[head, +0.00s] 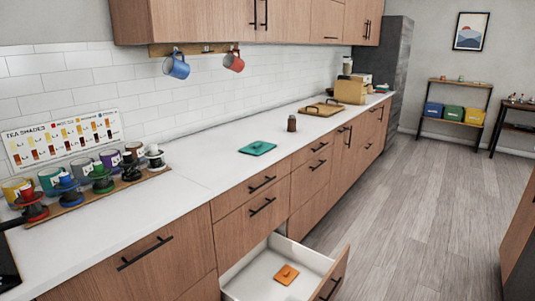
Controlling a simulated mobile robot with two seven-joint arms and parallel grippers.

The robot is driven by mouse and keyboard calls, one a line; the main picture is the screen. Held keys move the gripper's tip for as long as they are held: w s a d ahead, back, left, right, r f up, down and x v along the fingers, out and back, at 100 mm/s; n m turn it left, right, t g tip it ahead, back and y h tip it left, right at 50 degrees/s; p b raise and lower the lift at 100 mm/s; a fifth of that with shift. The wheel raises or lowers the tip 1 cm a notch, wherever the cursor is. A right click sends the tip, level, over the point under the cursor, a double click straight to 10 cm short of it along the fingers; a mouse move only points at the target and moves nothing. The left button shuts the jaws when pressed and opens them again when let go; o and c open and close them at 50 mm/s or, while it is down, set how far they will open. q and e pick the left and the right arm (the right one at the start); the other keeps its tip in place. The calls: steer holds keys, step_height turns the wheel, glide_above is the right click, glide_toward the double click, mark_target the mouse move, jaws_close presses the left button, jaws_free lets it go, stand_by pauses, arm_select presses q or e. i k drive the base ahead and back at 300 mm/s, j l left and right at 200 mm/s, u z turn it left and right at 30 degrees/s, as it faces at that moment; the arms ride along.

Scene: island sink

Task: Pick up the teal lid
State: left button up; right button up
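The teal lid (258,148) lies flat on the white countertop (215,160), near the middle of the head view. It looks like a squarish plate with a small raised part on top. Nothing covers it and nothing touches it. Neither my left nor my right gripper shows in the head view.
A drawer (325,266) below stands open with an orange lid-like piece (286,274) inside. A small brown jar (291,123) and a wooden tray (322,109) stand beyond the teal lid. Several cups and coloured stands line a wooden board (98,199) at left. Mugs (176,66) hang above.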

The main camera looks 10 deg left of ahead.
mark_target(257, 148)
steer(key=i+l+z, duration=0.15)
steer(key=i+z, duration=0.35)
steer(key=i+j+z, duration=0.1)
steer(key=i+z, duration=0.4)
steer(key=i+l+z, duration=0.2)
steer(key=i, duration=1.45)
steer(key=i+u, duration=0.4)
steer(key=i, duration=0.3)
steer(key=i+l+u, duration=0.1)
steer(key=i+u, duration=0.3)
steer(key=i, duration=0.3)
steer(key=i+u, duration=0.25)
steer(key=u, duration=0.25)
steer(key=i+u, duration=0.3)
steer(key=u, duration=0.2)
steer(key=i+l+u, duration=0.2)
steer(key=u, duration=0.3)
